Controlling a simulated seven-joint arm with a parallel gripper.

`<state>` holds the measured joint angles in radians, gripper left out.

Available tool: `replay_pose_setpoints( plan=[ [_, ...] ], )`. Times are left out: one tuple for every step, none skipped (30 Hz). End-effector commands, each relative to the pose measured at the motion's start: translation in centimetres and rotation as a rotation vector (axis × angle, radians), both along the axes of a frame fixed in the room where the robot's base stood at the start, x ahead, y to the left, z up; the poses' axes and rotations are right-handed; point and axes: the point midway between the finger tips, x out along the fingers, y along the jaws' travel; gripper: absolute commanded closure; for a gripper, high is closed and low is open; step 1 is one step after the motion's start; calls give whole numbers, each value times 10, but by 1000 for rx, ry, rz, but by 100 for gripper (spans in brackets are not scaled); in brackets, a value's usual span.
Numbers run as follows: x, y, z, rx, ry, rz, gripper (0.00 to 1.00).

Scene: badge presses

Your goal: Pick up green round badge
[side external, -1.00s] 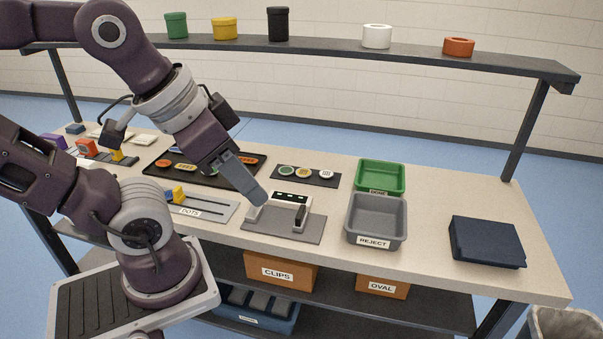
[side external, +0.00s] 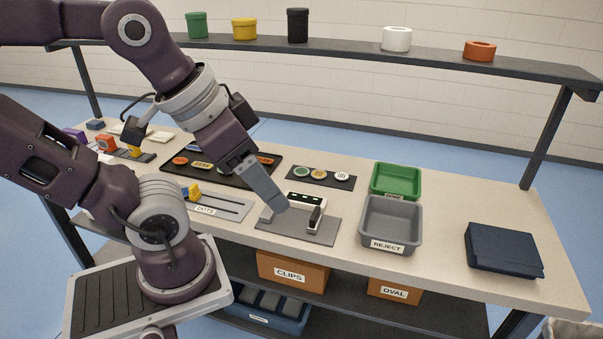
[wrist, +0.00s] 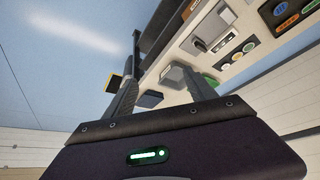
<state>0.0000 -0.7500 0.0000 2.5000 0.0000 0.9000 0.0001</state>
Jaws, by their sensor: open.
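The green round badge (side external: 301,172) lies at the left end of a small black mat (side external: 321,182), beside a yellow and a white round badge. My gripper (side external: 277,207) hangs above the left part of the badge press (side external: 306,208), nearer the front edge than the mat. In the wrist view its two fingers (wrist: 160,77) stand apart with nothing held between them. In the side view one finger hides the other.
A larger dark tray (side external: 235,175) with several oval badges lies left of the mat. The green bin (side external: 397,181) and grey REJECT bin (side external: 391,224) stand to the right, with a dark blue box (side external: 503,249) beyond. A shelf (side external: 340,50) with pots spans the back.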

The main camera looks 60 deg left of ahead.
Motion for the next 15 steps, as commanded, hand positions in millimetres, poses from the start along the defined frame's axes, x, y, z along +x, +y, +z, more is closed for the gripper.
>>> replay_pose_setpoints(
  plan=[
    [0, 0, 0, 0, 0, 0, 35],
    [0, 0, 0, 0, 0, 0, 35],
    [1, 0, 1, -2, 2, 6, 35],
    [5, 2, 2, -8, 5, 21, 35],
    [11, 4, 4, -18, 13, 46, 35],
    [22, 8, 8, -39, 27, 100, 35],
    [35, 14, 12, -60, 41, 156, 35],
    [51, 21, 15, -83, 58, 225, 35],
    [75, 34, 17, -117, 80, 335, 35],
    [94, 47, 17, -141, 96, 425, 35],
    [114, 61, 15, -164, 112, 517, 35],
    [139, 82, 9, -191, 131, 643, 35],
    [157, 100, 2, -208, 143, 740, 35],
    [174, 119, -7, -221, 153, 836, 35],
    [195, 147, -23, -235, 167, 968, 35]
  ],
)
